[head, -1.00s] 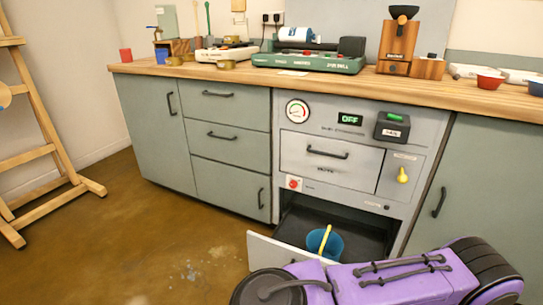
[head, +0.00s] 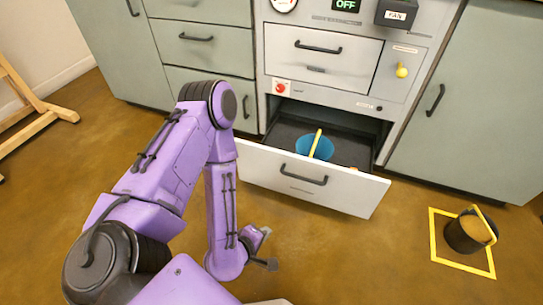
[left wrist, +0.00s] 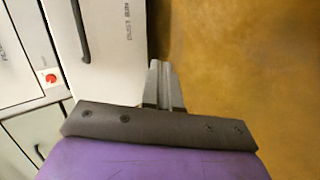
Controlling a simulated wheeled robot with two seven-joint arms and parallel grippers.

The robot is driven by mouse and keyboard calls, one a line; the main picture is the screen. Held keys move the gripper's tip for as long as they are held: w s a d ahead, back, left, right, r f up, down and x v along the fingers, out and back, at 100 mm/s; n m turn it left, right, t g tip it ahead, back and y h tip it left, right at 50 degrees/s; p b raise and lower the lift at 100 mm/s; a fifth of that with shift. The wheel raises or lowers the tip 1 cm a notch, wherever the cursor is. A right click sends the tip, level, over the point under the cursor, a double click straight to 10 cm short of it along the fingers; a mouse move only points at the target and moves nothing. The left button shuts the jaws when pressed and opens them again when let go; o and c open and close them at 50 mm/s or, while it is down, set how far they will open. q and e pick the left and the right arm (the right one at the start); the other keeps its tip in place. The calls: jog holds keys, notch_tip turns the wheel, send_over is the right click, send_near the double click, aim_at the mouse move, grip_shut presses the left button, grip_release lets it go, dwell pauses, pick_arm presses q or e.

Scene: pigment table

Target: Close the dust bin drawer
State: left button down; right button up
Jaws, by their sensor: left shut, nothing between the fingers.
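The dust bin drawer (head: 345,193) is pulled out at the bottom of the grey cabinet. Its white front has a black handle (head: 304,174). A blue bucket (head: 313,147) with a yellow stick stands inside it. My left gripper (head: 264,248) is low over the floor, in front of and left of the drawer. In the left wrist view my left gripper (left wrist: 164,72) is shut and empty, beside the edge of the drawer front (left wrist: 115,60), whose label reads "DUST BIN". I cannot tell whether they touch. My right gripper is not in view.
A dark bucket (head: 464,236) stands in a yellow floor square at the right. Above the drawer are a closed drawer (head: 317,69), a red knob (head: 280,88) and a yellow knob (head: 402,72). A wooden stand (head: 30,105) is at the left. The floor before the drawer is clear.

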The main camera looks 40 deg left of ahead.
aim_at(285, 156)
pick_arm(q)
jog(key=w+a+r+n+t+y+b, duration=0.1)
jog(key=w+a+r+n+t+b, duration=0.1)
jog(key=w+n, duration=0.4)
jog(key=w+a+r+n+t+y+b, duration=0.2)
jog(key=w+a+n+t+b, duration=0.1)
jog(key=w+n, duration=0.4)
jog(key=w+a+r+n+t+y+b, duration=0.1)
jog(key=w+a+r+n+t+b, duration=0.1)
jog(key=w+n, duration=0.5)
jog(key=shift+a+n+y+b, duration=0.35)
jog(key=shift+a+n, duration=0.15)
jog(key=shift+a, duration=0.1)
jog(key=shift+w+a+r, duration=0.1)
jog(key=shift+w+r, duration=0.05)
jog(key=shift+w, duration=0.3)
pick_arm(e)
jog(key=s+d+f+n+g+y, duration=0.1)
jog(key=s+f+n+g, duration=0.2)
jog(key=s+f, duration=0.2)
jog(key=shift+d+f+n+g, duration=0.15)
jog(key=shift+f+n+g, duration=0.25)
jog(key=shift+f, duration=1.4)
